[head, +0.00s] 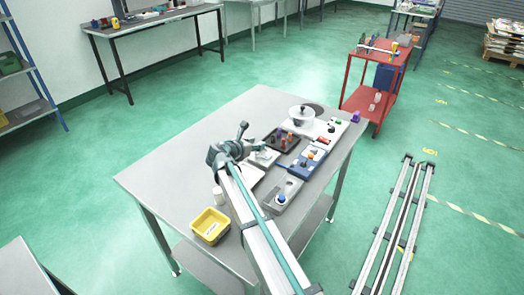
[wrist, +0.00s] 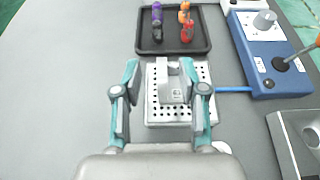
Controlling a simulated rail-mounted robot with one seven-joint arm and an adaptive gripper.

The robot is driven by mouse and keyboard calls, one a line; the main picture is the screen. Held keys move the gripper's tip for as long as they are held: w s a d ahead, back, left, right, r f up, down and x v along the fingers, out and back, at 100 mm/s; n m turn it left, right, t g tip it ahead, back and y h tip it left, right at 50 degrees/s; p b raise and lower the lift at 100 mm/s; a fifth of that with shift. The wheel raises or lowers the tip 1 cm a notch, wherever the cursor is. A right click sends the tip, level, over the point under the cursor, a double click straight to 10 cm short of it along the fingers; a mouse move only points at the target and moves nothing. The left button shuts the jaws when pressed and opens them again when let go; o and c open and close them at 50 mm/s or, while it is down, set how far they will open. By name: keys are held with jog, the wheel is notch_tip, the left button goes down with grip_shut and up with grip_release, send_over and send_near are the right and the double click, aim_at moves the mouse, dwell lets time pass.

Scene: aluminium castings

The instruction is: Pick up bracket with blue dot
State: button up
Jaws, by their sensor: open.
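A light grey metal bracket (wrist: 174,92) stands on a white perforated plate (wrist: 158,111) in the wrist view. No blue dot can be made out on it. My gripper (wrist: 160,70) is open, with one finger to the left of the bracket and the other close to its right side. I cannot tell whether the right finger touches it. In the head view my gripper (head: 260,147) is over the table beside the white plate (head: 265,157), and the bracket is too small to tell there.
Beyond the plate is a dark tray (wrist: 173,48) with several small coloured figures or parts. A blue control box (wrist: 266,62) with a knob and a grey box (wrist: 300,140) are at the right. A yellow bin (head: 210,225) stands at the table's front; the table's (head: 195,150) left side is clear.

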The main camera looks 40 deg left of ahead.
aim_at(264, 150)
jog(key=shift+f+p+x, duration=0.2)
jog(key=shift+p+x, duration=0.75)
jog(key=shift+x, duration=1.7)
jog(key=shift+s+d, duration=0.1)
jog(key=shift+s, duration=0.05)
grip_shut()
